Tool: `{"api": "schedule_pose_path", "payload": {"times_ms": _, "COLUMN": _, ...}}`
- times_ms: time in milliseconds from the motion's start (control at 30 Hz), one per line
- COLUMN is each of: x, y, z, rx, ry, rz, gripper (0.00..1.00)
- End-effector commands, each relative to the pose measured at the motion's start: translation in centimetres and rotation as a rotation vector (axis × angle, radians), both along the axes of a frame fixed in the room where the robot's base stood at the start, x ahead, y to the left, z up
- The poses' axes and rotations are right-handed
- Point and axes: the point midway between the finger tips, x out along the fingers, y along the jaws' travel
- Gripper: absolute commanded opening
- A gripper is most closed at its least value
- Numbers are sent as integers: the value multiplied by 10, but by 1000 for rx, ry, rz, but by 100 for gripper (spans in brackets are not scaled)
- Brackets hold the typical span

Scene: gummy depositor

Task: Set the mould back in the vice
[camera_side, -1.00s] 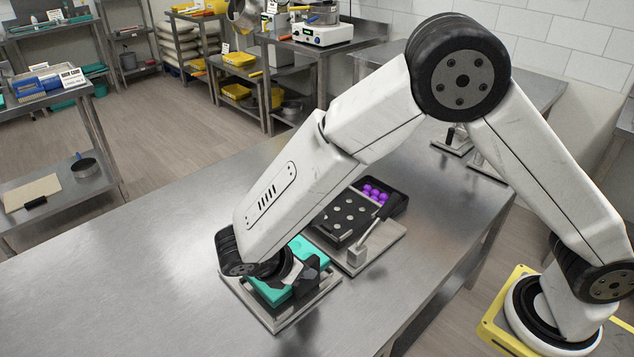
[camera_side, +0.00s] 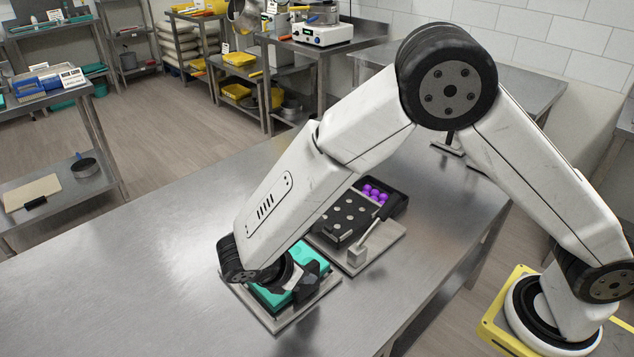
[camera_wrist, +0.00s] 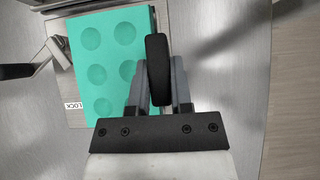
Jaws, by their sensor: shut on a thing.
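The teal mould (camera_side: 312,257) lies flat over the vice plate (camera_side: 276,326), mostly behind my wrist in the side view. In the wrist view the mould (camera_wrist: 108,55) shows several round cavities. My gripper (camera_wrist: 158,85), also in the side view (camera_side: 308,285), is shut on a black rounded handle (camera_wrist: 158,60) at the mould's right edge. Whether the mould is fully seated is hidden.
Beside the vice stands another plate (camera_side: 385,248) with a lever (camera_side: 368,238) and a dark tray (camera_side: 345,215) of grey discs. Purple gummies (camera_side: 375,192) lie behind it. The left of the steel table (camera_side: 120,270) is clear; its edge runs along the right.

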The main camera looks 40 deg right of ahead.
Motion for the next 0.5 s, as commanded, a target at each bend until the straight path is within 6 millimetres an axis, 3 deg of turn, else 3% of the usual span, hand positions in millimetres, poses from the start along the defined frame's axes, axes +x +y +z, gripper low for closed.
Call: {"api": "schedule_pose_path", "payload": {"times_ms": 500, "x": 0, "y": 0, "z": -13, "rx": 0, "ry": -1, "rz": 1, "gripper": 0}}
